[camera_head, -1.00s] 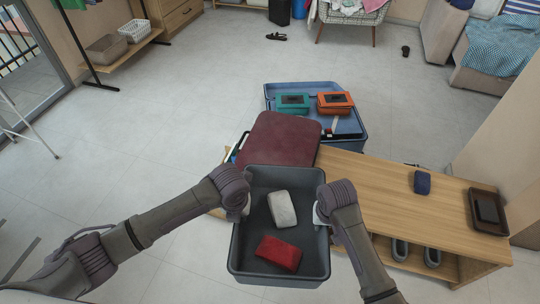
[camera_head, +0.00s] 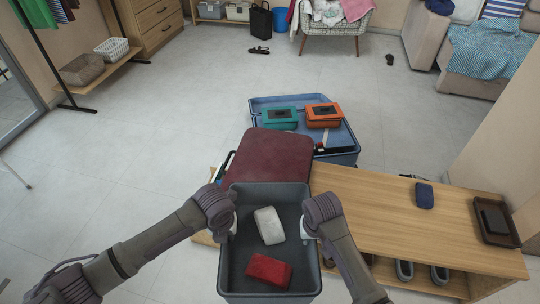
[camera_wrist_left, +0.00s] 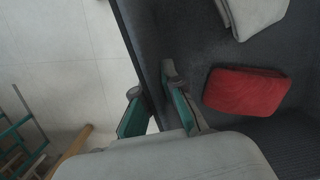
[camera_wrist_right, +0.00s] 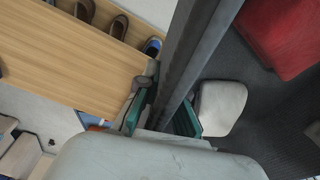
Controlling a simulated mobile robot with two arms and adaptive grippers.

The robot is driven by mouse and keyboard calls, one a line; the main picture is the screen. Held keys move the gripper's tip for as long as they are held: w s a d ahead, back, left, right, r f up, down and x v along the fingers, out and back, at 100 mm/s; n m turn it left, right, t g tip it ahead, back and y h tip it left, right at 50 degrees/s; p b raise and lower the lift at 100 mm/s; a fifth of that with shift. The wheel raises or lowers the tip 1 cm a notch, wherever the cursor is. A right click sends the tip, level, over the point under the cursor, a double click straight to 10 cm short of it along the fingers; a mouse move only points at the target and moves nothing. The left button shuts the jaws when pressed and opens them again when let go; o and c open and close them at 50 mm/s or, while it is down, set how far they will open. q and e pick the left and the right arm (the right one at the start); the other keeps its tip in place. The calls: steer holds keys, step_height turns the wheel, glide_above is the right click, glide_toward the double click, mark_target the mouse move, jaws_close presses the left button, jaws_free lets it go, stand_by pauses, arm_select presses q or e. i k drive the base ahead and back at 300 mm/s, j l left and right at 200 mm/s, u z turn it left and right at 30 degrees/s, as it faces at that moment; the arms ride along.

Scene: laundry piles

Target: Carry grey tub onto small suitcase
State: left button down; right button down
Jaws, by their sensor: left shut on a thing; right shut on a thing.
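The grey tub (camera_head: 237,262) is held in front of me, between both arms. It holds a folded white cloth (camera_head: 269,225) and a folded red cloth (camera_head: 269,271). My left gripper (camera_head: 233,222) is shut on the tub's left wall, with a finger on each side of it in the left wrist view (camera_wrist_left: 155,108). My right gripper (camera_head: 309,233) is shut on the right wall, which also shows between its fingers in the right wrist view (camera_wrist_right: 160,115). A dark red suitcase (camera_head: 268,157) lies flat just beyond the tub's far rim. The tub hides its near edge.
A wooden bench (camera_head: 380,215) stands to the right, with a navy folded cloth (camera_head: 424,195) and a brown tray (camera_head: 497,238) on top and shoes below.

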mark_target(269, 167)
steer(key=i, duration=1.15)
